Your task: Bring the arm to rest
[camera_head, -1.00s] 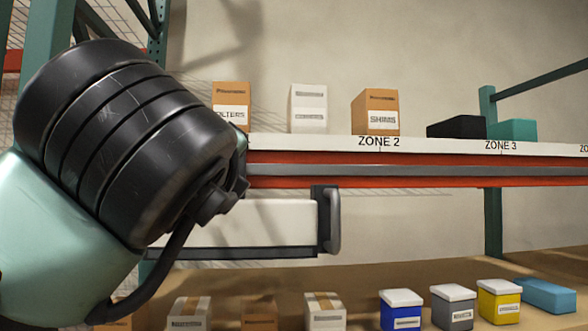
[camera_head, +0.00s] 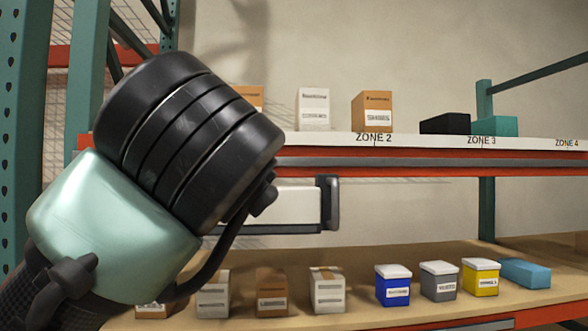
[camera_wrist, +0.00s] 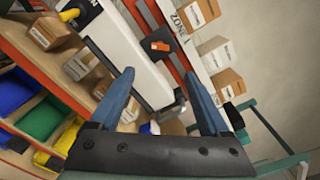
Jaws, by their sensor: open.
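My gripper (camera_wrist: 160,76) shows in the wrist view with two blue fingers spread wide apart and nothing held between them. Beyond the fingers are a long white housing (camera_wrist: 122,42) and the orange shelf beam, seen at a slant. In the head view my arm fills the left side, with a black ribbed joint and a pale green link. It covers part of the shelf and of the white housing (camera_head: 285,207) under the upper shelf. My gripper itself does not show in the head view.
The upper shelf (camera_head: 420,141) holds cartons, a black bin (camera_head: 445,124) and a teal bin (camera_head: 503,126). The lower shelf (camera_head: 400,312) holds cartons, a blue box (camera_head: 394,290), a grey box (camera_head: 439,283), a yellow box (camera_head: 481,280) and a light-blue bin (camera_head: 526,273). Green uprights (camera_head: 487,210) flank the bay.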

